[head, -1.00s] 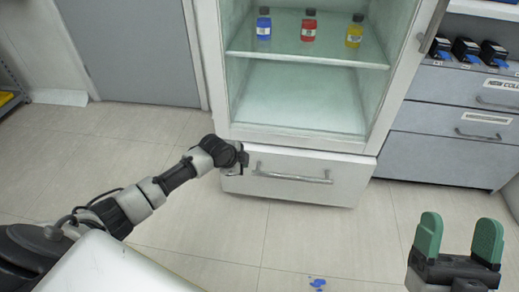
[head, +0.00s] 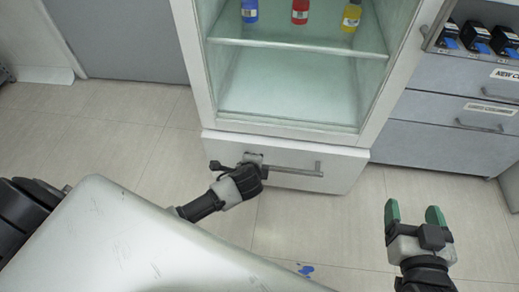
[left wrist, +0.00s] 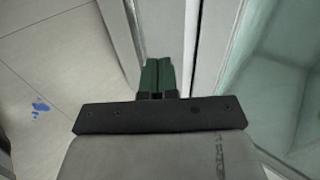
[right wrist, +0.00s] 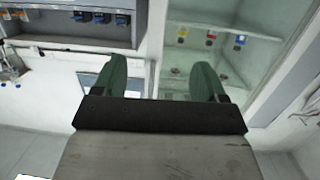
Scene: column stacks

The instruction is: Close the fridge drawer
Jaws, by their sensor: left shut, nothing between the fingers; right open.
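The fridge drawer (head: 335,172), a white panel with a grey bar handle (head: 295,171), is below the glass-fronted fridge compartment (head: 290,95) in the head view. Its front looks close to flush with the fridge body; any small gap is hard to tell. My left gripper (head: 252,160) is at the drawer front, by the handle's left part. Its green fingers (left wrist: 158,76) are shut with nothing between them in the left wrist view; contact with the drawer is not clear. My right gripper (head: 415,214) is open and empty, over the floor at right.
Blue, red and yellow bottles (head: 300,11) stand on the fridge shelf (head: 300,48). A grey drawer cabinet (head: 430,145) stands right of the fridge. Tiled floor (head: 330,225) in front is clear, apart from a small blue patch (head: 305,269).

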